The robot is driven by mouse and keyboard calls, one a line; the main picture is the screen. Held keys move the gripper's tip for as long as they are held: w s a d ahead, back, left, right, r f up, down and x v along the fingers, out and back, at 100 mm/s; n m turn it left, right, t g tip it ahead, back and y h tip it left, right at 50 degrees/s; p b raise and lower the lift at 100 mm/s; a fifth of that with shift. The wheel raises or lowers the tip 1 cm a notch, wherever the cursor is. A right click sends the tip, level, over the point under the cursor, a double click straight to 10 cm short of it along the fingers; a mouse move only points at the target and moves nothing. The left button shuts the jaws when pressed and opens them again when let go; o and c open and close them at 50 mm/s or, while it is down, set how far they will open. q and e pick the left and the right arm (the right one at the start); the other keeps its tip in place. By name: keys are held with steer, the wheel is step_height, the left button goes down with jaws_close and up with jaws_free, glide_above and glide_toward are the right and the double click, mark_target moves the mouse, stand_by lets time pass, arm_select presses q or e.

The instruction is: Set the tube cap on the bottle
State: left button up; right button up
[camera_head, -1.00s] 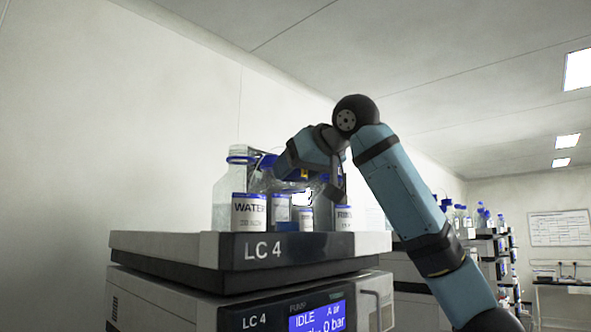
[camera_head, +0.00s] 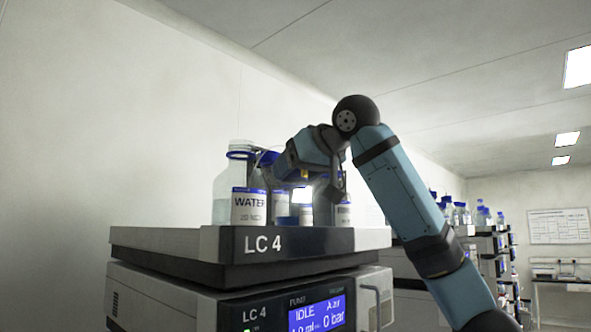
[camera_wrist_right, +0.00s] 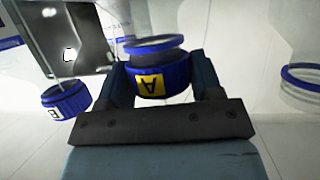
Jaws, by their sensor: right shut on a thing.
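My right gripper (camera_wrist_right: 160,74) is shut on a blue tube cap (camera_wrist_right: 150,82) with a yellow label marked A. In the wrist view a blue ring (camera_wrist_right: 153,44) shows just beyond the cap, with a dark band between; I cannot tell whether cap and bottle touch. In the head view my right gripper (camera_head: 322,178) hangs over the bottle group, and its fingertips are partly hidden. A clear bottle labelled WATER (camera_head: 250,206) stands at the left of the group, with a blue ring at its neck. My left gripper is not in view.
The bottles stand on the LC 4 unit's tray (camera_head: 170,238). Another blue cap (camera_wrist_right: 66,100) with a white label and a tube is at the left in the wrist view. A bottle neck ring (camera_wrist_right: 302,78) is at the right. Shelves with bottles (camera_head: 480,214) stand behind my right arm.

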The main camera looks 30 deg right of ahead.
steer(key=shift+f, duration=0.2)
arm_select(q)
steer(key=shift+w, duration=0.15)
arm_select(e)
steer(key=o, duration=1)
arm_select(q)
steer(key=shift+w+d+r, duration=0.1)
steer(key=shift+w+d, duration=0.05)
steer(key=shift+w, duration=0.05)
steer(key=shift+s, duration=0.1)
arm_select(e)
steer(key=shift+s+r, duration=0.1)
steer(key=shift+s, duration=0.15)
arm_select(q)
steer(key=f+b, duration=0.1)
steer(key=b, duration=0.1)
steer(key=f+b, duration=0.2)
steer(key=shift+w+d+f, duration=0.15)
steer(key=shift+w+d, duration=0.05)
arm_select(e)
steer(key=v, duration=1.3)
steer(key=shift+s+d+r, duration=0.1)
steer(key=shift+r, duration=0.05)
